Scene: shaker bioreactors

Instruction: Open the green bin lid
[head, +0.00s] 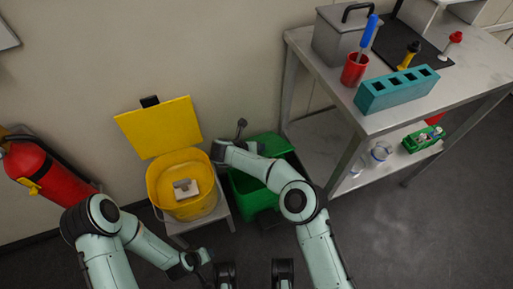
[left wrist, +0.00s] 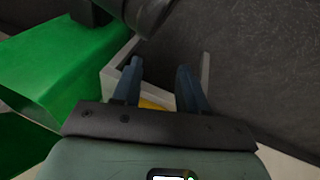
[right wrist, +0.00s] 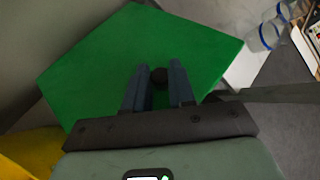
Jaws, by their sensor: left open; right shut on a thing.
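The green bin (head: 246,192) stands on the floor right of the yellow bin. Its green lid (head: 272,143) shows behind my right forearm and looks tilted up from the bin; the arm hides much of it. In the right wrist view the lid (right wrist: 150,45) is a broad green panel, with a dark knob (right wrist: 159,75) between my right gripper's fingers (right wrist: 158,76). The right gripper is shut on this knob. My left gripper (left wrist: 158,70) is open and empty in the left wrist view, with the green bin's side (left wrist: 50,70) to its left.
The yellow bin (head: 158,190) stands on a low stand (head: 172,228) with its yellow lid (head: 160,127) up. A red fire extinguisher (head: 45,172) is at the left. A metal table (head: 340,85) stands close on the right. Floor at the lower right is clear.

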